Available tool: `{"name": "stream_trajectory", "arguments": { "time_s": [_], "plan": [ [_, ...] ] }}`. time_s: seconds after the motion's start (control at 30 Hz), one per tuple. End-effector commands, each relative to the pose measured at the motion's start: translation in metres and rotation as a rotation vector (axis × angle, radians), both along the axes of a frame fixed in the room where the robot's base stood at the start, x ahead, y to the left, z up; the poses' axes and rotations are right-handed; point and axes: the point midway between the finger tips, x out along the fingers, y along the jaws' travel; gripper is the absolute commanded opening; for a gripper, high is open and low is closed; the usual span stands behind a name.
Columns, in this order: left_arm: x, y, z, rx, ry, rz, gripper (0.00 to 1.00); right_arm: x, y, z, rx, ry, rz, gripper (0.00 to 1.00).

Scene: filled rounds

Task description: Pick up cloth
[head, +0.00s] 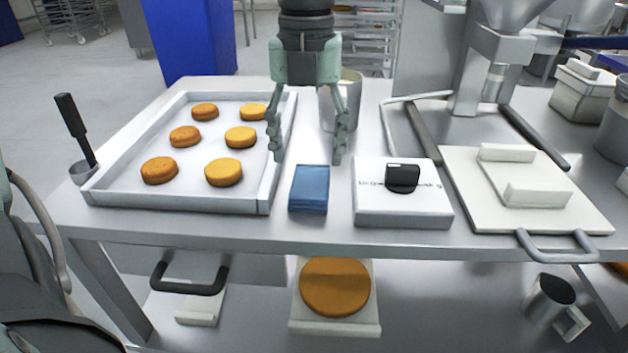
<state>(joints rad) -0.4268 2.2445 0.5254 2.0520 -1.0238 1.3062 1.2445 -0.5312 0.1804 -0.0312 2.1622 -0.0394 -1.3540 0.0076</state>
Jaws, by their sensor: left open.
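A folded blue cloth (308,190) lies flat on the metal table, between the white tray and a white box-like device. My left gripper (307,155) hangs over the table with its fingers pointing down. Its two fingers are spread apart and nothing is between them. The fingertips appear just behind and above the cloth, apart from it. My right gripper is not seen in the head view.
A white tray (181,205) with several round orange cakes stands left of the cloth. The white device (405,212) with a black knob stands close on its right. A metal cup (352,88) stands behind the gripper. The table's front edge (330,247) is near.

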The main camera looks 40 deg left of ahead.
Motion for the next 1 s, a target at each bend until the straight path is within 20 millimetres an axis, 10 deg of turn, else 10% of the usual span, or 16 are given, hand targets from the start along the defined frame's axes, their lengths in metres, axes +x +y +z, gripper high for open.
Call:
{"name": "stream_trajectory", "arguments": {
  "time_s": [0.6,1.0],
  "plan": [
    [-0.003,-0.005,-0.048,-0.003,-0.003,0.0,0.62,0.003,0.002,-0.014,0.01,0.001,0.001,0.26],
    [-0.003,-0.005,-0.048,-0.003,-0.002,0.0,0.22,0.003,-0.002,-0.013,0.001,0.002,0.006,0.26]
  ]
}}
